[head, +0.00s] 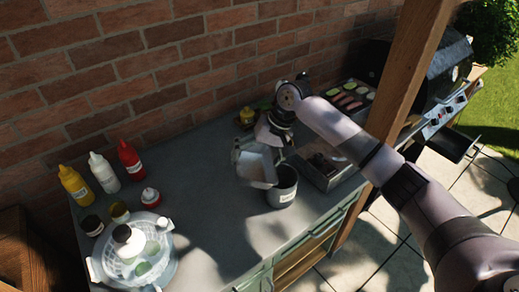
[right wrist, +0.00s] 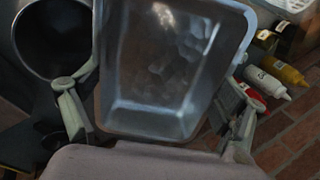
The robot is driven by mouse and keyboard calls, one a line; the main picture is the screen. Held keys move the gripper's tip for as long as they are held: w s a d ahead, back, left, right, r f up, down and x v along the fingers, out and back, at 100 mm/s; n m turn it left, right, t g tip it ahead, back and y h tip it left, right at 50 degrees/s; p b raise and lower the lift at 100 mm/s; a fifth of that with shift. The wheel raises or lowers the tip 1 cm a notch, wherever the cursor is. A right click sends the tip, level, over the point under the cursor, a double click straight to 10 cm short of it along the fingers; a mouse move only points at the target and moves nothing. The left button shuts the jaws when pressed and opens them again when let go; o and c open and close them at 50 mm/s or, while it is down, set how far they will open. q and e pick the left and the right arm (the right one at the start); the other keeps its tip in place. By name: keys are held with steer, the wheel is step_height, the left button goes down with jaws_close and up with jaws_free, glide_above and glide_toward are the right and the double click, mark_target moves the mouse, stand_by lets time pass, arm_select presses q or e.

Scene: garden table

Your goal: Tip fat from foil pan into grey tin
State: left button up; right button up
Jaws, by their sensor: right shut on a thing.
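The silver foil pan (head: 257,166) is tilted in the air, its lower edge close to the rim of the grey tin (head: 284,192). I cannot tell if they touch. My right gripper (head: 262,150) is shut on the pan. In the right wrist view the pan (right wrist: 165,65) lies between the two fingers of the gripper (right wrist: 155,115). Its inside shows shiny pale patches; whether these are fat is unclear. The tin (right wrist: 52,40) shows at the upper left there, its opening dark. My left gripper is not in view.
Sauce bottles (head: 103,172) and small jars stand at the left by the wall. A clear bowl (head: 140,265) is at the front left. Behind the tin is a metal tray (head: 330,178), with a grill (head: 440,75) beyond. The middle counter (head: 205,190) is clear.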

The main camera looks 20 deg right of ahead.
mark_target(245, 167)
steer(key=a+h+p, duration=0.1)
steer(key=p, duration=0.1)
steer(key=a+r+h+p, duration=0.1)
steer(key=h+p, duration=0.1)
steer(key=p, duration=0.1)
steer(key=shift+w+a+g, duration=0.15)
steer(key=shift+w+g, duration=0.05)
steer(key=shift+g, duration=0.1)
steer(key=shift+a+f+h, duration=0.25)
steer(key=shift+h, duration=0.35)
steer(key=shift+w+a+h, duration=0.1)
steer(key=shift+a+h, duration=0.1)
steer(key=shift+h, duration=0.1)
steer(key=shift+d, duration=0.1)
